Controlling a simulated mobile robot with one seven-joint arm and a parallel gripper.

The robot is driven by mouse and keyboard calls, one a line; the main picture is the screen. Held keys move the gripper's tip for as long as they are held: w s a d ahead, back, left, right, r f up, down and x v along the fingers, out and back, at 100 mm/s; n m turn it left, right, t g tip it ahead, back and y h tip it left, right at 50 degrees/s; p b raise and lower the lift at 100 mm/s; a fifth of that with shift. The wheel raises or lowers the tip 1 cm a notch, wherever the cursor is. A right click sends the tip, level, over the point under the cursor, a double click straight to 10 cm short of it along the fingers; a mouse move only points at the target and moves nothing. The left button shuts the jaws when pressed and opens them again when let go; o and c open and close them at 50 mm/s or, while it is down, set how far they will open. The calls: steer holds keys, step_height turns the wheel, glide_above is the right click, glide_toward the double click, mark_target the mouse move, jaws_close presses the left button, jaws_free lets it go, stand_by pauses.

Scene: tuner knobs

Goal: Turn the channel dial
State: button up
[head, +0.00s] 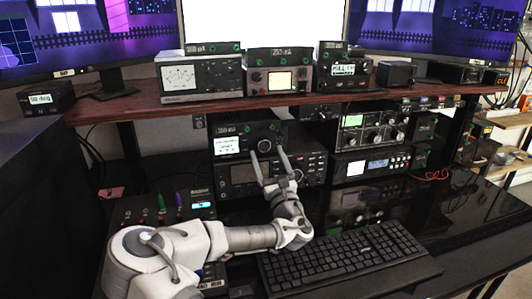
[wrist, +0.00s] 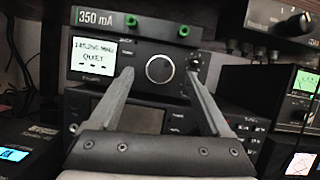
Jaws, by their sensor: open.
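The channel dial appears to be the round silver-rimmed knob (wrist: 159,68) on a small radio (wrist: 100,60) with a lit screen reading "QUIET". In the head view the same knob (head: 264,146) sits on the front of the upper radio (head: 236,141) under the shelf. My gripper (head: 269,152) is open, its two fingers pointing at that radio. In the wrist view my gripper (wrist: 160,74) has one finger on each side of the knob, with nothing between them. I cannot tell whether the fingertips have reached the panel.
A larger radio (wrist: 132,117) sits directly below. A wooden shelf (head: 150,104) with several devices runs above. To the right stand stacked units with knobs (head: 372,136). A black keyboard (head: 340,262) lies on the desk in front. Monitors stand behind.

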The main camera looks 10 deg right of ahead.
mark_target(263, 145)
steer(key=shift+x, duration=1.15)
jaws_close()
